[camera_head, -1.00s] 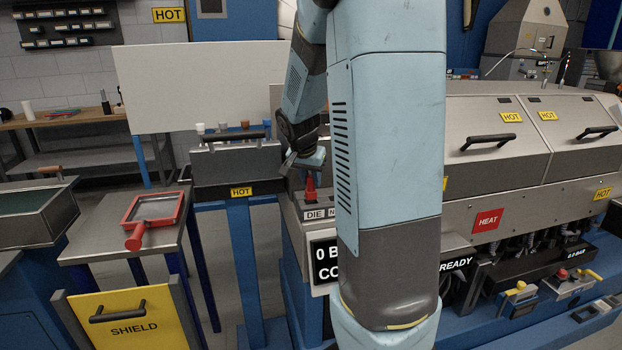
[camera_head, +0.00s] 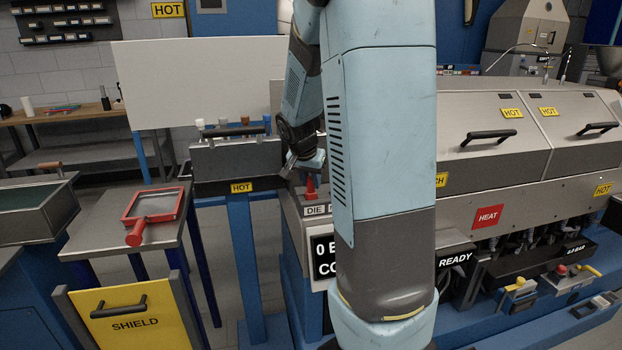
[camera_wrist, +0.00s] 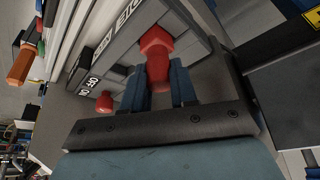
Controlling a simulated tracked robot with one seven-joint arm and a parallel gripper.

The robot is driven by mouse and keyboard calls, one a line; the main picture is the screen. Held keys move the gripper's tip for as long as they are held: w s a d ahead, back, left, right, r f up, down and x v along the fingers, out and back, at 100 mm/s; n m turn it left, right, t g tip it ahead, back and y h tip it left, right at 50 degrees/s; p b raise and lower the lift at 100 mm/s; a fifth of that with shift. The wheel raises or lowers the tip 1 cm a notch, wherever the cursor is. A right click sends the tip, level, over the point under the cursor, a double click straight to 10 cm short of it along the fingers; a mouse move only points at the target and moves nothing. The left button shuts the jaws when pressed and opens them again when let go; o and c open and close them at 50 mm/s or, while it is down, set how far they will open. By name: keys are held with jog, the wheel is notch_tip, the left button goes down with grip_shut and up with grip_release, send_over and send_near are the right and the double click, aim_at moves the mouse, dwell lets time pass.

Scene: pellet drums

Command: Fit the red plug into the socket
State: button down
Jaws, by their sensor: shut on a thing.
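My gripper (camera_wrist: 158,84) is shut on the red plug (camera_wrist: 157,52), which shows between the two blue-grey fingers in the wrist view. The plug has a wider head beyond the fingertips, close to a grey panel labelled DIE. In the head view my gripper (camera_head: 306,164) is small, tilted, and just above the red plug (camera_head: 310,186) at the die end of the machine. I cannot make out the socket opening, nor whether the plug touches the panel.
A second, smaller red knob (camera_wrist: 104,102) sits beside the ON and OFF labels. A grey box marked HOT (camera_head: 237,165) stands just left of my gripper. A red-framed tray (camera_head: 155,205) lies on a table farther left. Hot machine covers (camera_head: 490,130) are at right.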

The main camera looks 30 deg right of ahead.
jog(key=shift+f, duration=0.6)
jog(key=c, duration=0.8)
grip_release()
jog(key=v, duration=1.3)
jog(key=shift+a+r, duration=0.15)
jog(key=shift+r, duration=0.2)
jog(key=s+a+r+n+t+y, duration=0.1)
jog(key=s+a+n, duration=0.4)
jog(key=s, duration=0.6)
jog(key=s+a+r+n+t+y, duration=0.1)
jog(key=s+a+n+y, duration=0.1)
jog(key=s+a+n, duration=0.3)
jog(key=s+a, duration=0.3)
jog(key=s, duration=0.3)
jog(key=shift+a+r+t+y, duration=0.25)
jog(key=shift+a+t+y, duration=0.05)
jog(key=shift+y, duration=0.1)
